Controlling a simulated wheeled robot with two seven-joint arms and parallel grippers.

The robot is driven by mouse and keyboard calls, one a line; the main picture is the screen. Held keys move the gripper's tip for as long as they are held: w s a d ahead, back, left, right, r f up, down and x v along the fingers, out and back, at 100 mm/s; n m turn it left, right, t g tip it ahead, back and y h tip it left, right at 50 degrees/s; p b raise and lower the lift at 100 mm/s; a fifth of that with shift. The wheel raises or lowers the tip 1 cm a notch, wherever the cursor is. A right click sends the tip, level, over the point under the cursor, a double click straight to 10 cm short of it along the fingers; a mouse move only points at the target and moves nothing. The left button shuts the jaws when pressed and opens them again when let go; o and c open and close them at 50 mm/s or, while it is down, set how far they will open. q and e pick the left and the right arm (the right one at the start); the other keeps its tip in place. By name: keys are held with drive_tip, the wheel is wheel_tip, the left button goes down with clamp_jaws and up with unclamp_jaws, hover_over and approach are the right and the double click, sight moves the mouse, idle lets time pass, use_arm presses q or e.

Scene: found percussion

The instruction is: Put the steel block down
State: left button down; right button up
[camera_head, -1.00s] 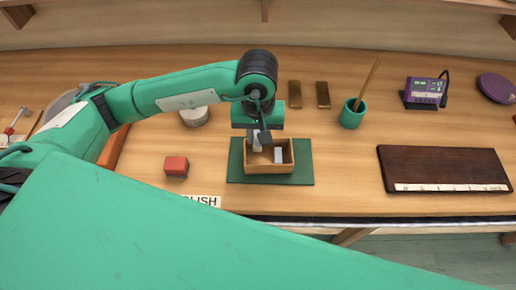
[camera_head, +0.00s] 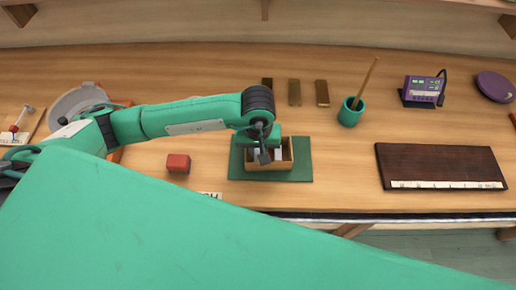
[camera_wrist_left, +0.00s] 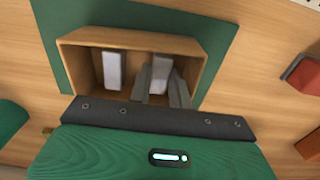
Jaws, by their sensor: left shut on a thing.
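My left gripper (camera_head: 264,156) is shut on a pale grey steel block (camera_wrist_left: 160,70), its fingers reaching down into an open wooden box (camera_head: 268,168). The held block looks upright inside the box walls; I cannot tell whether it touches the floor. A second, similar block (camera_wrist_left: 112,69) stands beside it in the box, apart from the fingers, and also shows in the head view (camera_head: 278,152). The box (camera_wrist_left: 75,58) sits on a dark green mat (camera_head: 300,174). My right gripper is not in view.
A red block (camera_head: 178,163) lies left of the mat. Several dark and brass bars (camera_head: 295,92) lie behind. A green cup (camera_head: 349,115) with a stick stands back right, and a dark wooden board (camera_head: 440,165) lies farther right. The table between mat and board is clear.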

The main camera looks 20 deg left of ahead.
use_arm(q)
drive_tip(key=c, duration=1.7)
unclamp_jaws()
drive_tip(key=shift+f, duration=0.15)
drive_tip(key=shift+o, duration=0.7)
drive_tip(key=shift+r, duration=0.25)
wheel_tip(320, 180, up, 12)
drive_tip(key=b, duration=0.3)
